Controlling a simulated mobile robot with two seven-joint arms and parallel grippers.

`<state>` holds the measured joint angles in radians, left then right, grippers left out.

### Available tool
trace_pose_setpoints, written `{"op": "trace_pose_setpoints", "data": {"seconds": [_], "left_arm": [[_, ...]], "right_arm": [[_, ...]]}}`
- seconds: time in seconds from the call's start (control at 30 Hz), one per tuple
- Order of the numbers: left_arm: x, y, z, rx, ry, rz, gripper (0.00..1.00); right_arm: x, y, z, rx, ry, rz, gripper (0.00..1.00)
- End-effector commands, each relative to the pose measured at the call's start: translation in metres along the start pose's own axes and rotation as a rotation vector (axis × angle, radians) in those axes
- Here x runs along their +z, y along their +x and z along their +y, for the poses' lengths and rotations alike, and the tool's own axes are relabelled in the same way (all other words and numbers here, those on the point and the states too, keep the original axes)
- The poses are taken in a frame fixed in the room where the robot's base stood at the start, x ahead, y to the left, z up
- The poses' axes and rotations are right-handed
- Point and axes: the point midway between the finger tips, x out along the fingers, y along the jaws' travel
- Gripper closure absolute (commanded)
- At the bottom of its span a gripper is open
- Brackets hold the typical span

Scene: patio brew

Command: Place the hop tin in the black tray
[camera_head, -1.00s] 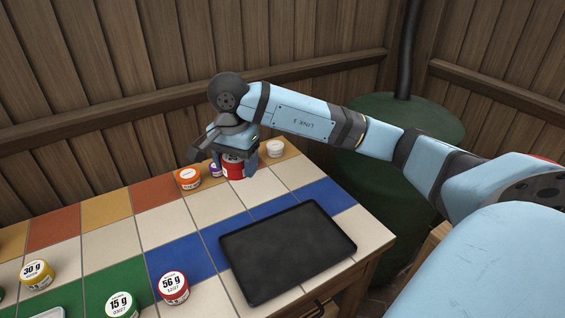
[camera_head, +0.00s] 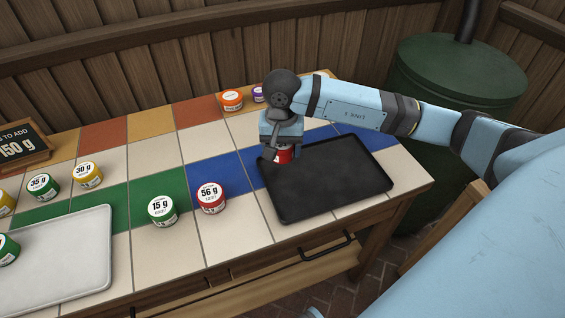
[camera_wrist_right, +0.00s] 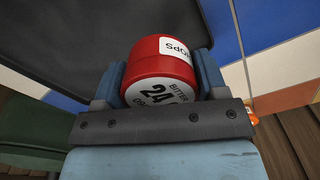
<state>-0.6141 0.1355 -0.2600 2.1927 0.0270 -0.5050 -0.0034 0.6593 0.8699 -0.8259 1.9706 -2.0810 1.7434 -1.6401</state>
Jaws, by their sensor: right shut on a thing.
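My right gripper (camera_head: 284,158) is shut on a red hop tin (camera_head: 285,153). In the right wrist view the tin (camera_wrist_right: 165,62) sits between the two fingers, its label reading "24" and "BITTER". In the head view the tin is partly hidden by the gripper and shows at the back left part of the black tray (camera_head: 330,185). I cannot tell whether it touches the tray. The tray is flat, empty otherwise, and lies at the right end of the tiled table. My left gripper is not in view.
A red 56 g tin (camera_head: 210,198) and a green 15 g tin (camera_head: 162,210) stand left of the black tray. A pale tray (camera_head: 75,255) lies further left. An orange tin (camera_head: 231,99) and a purple tin (camera_head: 258,94) stand behind. A sign (camera_head: 18,146) reads 150 g.

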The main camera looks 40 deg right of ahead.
Motion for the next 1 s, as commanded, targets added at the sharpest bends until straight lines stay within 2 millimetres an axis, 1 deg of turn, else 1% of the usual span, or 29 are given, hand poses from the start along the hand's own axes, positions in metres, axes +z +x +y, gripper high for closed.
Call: {"op": "trace_pose_setpoints", "data": {"seconds": [0.03, 0.27, 0.4, 0.5, 0.73, 0.87, 0.9, 0.93, 1.0], "left_arm": [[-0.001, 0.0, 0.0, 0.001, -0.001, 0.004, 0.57], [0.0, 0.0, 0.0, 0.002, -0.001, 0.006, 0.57], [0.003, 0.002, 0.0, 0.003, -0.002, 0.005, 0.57], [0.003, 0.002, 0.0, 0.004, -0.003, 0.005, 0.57], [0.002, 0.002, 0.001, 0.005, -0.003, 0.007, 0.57], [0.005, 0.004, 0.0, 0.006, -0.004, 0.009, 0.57], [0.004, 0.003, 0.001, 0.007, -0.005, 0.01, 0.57], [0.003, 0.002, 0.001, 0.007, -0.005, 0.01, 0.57], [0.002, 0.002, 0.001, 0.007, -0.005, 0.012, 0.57]], "right_arm": [[0.001, 0.007, 0.0, 0.001, 0.0, -0.002, 0.57], [0.0, 0.024, 0.0, 0.0, 0.002, -0.002, 0.57], [0.0, 0.046, 0.0, 0.001, 0.002, -0.002, 0.57], [0.0, 0.056, 0.0, 0.0, 0.001, -0.001, 0.57], [0.0, 0.056, 0.0, -0.001, 0.001, 0.001, 0.57], [0.0, 0.061, 0.0, 0.0, 0.001, 0.001, 0.57], [0.0, 0.061, 0.0, 0.0, 0.001, 0.0, 0.32], [0.0, 0.06, 0.0, 0.0, 0.001, 0.0, 0.25], [0.0, 0.06, 0.0, 0.0, 0.001, 0.0, 0.23]]}}
